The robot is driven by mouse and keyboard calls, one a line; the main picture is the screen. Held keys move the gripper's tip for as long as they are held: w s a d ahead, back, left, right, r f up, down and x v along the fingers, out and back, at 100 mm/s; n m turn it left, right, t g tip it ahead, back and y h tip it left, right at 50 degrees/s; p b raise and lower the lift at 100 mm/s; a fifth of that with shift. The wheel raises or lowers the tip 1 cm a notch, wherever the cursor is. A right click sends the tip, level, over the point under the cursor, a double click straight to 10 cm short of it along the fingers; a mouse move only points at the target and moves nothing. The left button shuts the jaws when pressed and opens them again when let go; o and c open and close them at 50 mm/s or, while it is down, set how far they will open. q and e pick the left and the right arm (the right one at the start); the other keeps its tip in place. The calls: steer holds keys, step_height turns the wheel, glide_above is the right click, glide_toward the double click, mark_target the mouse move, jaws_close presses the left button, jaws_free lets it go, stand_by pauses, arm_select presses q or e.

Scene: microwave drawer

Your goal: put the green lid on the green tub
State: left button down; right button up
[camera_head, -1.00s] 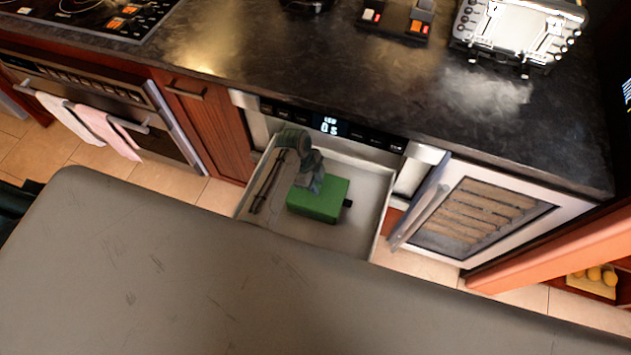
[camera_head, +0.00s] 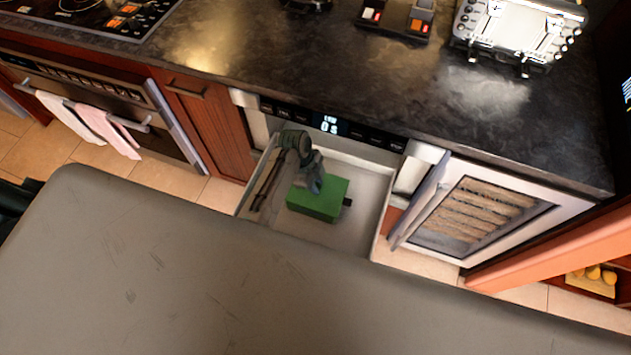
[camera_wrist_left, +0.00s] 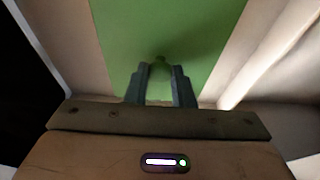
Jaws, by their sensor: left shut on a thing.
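The green tub (camera_head: 318,208) stands in the open microwave drawer (camera_head: 368,195), with a flat green top on it that looks like the green lid (camera_head: 333,187). No clear seam shows between them. My left gripper (camera_head: 316,190) reaches down onto this top in the head view. In the left wrist view the lid (camera_wrist_left: 205,30) fills the middle, and my left gripper (camera_wrist_left: 160,70) is shut on its small green knob (camera_wrist_left: 160,60). Whether the lid sits flush on the tub cannot be told. My right gripper is not in view.
A small dark piece (camera_head: 348,202) is at the tub's right side. The dark counter (camera_head: 330,85) lies behind, and a glass-door cooler (camera_head: 475,220) stands to the right. A grey surface (camera_head: 200,280) fills the foreground.

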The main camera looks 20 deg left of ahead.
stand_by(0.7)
arm_select(q)
steer(key=c, duration=0.7)
jaws_free()
steer(key=shift+p, duration=0.35)
steer(key=shift+r+p, duration=3.5)
steer(key=shift+p, duration=0.2)
